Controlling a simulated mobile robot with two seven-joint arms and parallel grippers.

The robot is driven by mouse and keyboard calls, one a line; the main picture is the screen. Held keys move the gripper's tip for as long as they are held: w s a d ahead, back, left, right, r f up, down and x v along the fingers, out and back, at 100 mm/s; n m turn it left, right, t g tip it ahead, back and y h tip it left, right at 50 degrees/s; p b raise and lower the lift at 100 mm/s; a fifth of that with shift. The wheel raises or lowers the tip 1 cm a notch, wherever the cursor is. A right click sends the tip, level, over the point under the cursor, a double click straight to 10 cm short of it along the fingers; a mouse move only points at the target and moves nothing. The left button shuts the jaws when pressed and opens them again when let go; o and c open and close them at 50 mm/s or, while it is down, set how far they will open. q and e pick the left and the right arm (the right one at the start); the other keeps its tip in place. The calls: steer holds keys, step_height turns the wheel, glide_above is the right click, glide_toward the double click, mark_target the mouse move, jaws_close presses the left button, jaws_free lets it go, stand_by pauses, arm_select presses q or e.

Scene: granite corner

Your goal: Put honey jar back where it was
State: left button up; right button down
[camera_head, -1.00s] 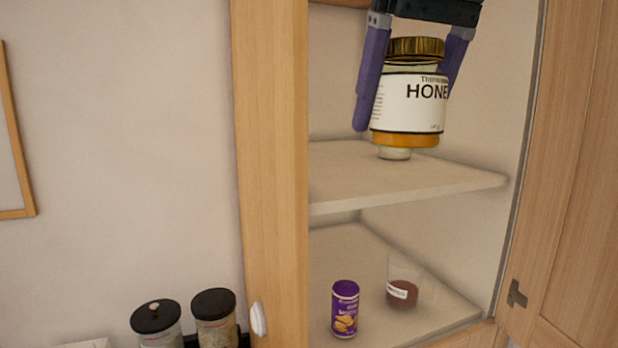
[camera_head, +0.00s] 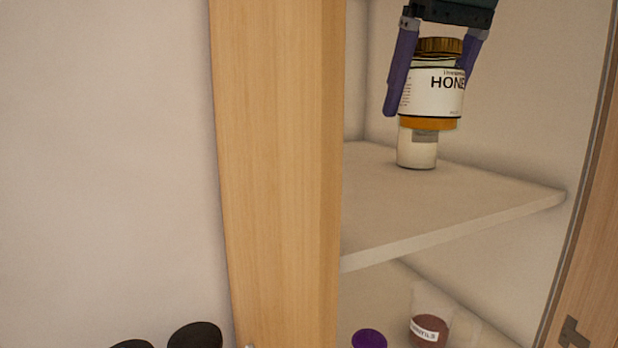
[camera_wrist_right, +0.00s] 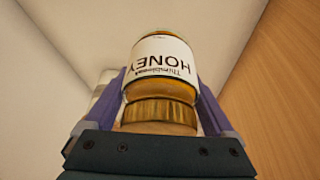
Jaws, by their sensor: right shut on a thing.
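The honey jar (camera_head: 432,92) has a gold lid, a white label and amber honey at its base. My right gripper (camera_head: 428,92) is shut on it, with a purple finger on each side, and holds it upright above the cabinet's upper shelf (camera_head: 440,210). A pale jar (camera_head: 417,150) stands on that shelf, partly hidden behind the honey jar. In the right wrist view the honey jar (camera_wrist_right: 164,70) sits between the fingers, its label upside down. My left gripper is not in view.
The lower shelf holds a clear container of reddish-brown contents (camera_head: 428,328) and a purple-lidded can (camera_head: 369,339). A wooden cabinet side (camera_head: 275,170) stands left of the opening, and an open door (camera_head: 590,250) is at the right. The upper shelf's front is clear.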

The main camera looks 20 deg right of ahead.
step_height(320, 180, down, 9)
steer(key=shift+s+r, duration=0.1)
steer(key=shift+r, duration=0.05)
stand_by(0.4)
steer(key=shift+f, duration=0.2)
jaws_free()
